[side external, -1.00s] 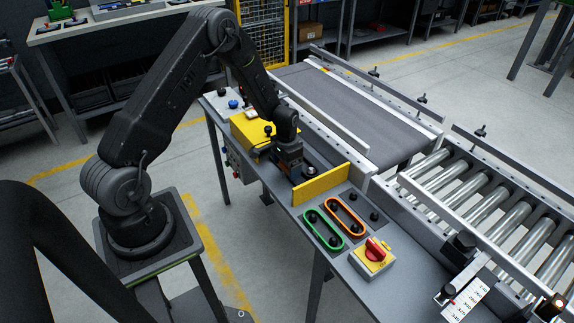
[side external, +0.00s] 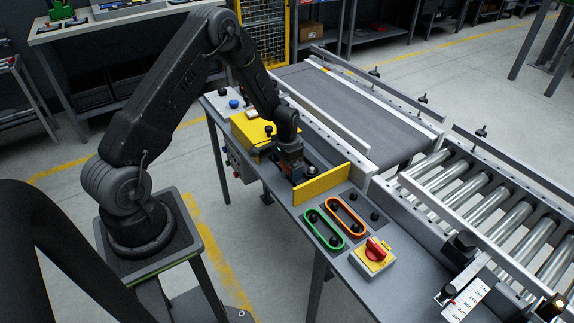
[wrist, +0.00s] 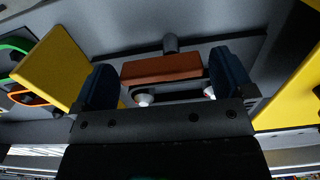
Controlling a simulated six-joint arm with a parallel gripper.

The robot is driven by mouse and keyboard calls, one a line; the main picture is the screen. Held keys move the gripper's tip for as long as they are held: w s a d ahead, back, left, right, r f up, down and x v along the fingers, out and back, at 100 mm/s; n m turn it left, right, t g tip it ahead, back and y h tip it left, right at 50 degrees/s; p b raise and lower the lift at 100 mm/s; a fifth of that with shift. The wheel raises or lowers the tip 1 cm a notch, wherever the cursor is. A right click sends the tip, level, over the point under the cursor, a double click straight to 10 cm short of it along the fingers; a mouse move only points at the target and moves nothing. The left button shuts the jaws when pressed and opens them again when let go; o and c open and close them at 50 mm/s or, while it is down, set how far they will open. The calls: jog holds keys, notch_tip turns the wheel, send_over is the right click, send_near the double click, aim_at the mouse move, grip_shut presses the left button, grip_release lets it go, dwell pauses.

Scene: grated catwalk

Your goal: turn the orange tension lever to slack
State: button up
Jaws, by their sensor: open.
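The orange tension lever (wrist: 160,68) shows in the wrist view as a dull orange-brown bar on a dark plate. My gripper (wrist: 166,84) is open, with one dark blue finger on each side of the bar. Gaps show between the bar and both fingers, so it is not clamped. In the side external view my gripper (side external: 291,172) is low over the bench between the yellow box and the yellow plate. There the gripper hides most of the lever, and its angle cannot be told.
A yellow plate (side external: 320,184) stands close to the gripper, and a yellow box (side external: 250,130) stands behind it. Green belt loop (side external: 324,229), orange belt loop (side external: 345,216) and red rotary switch (side external: 376,249) are nearer the front. A conveyor (side external: 345,105) runs alongside.

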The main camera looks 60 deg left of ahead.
notch_tip(320, 180, up, 14)
dwell(0.5)
jog(key=s+d+r+t, duration=0.1)
jog(key=s+d+r, duration=0.35)
jog(key=r, duration=0.35)
jog(key=s+d+r+t, duration=0.2)
jog(key=s+d+r, duration=0.2)
jog(key=d+r, duration=0.3)
jog(key=s+d+r+t, duration=0.1)
jog(key=s+d+r, duration=0.1)
jog(key=s, duration=0.4)
jog(key=s+d+r+t, duration=0.1)
jog(key=s+d+r, duration=0.2)
jog(key=s, duration=0.4)
jog(key=shift+s+d+t, duration=0.2)
jog(key=shift+d+t, duration=0.1)
jog(key=shift+d, duration=0.3)
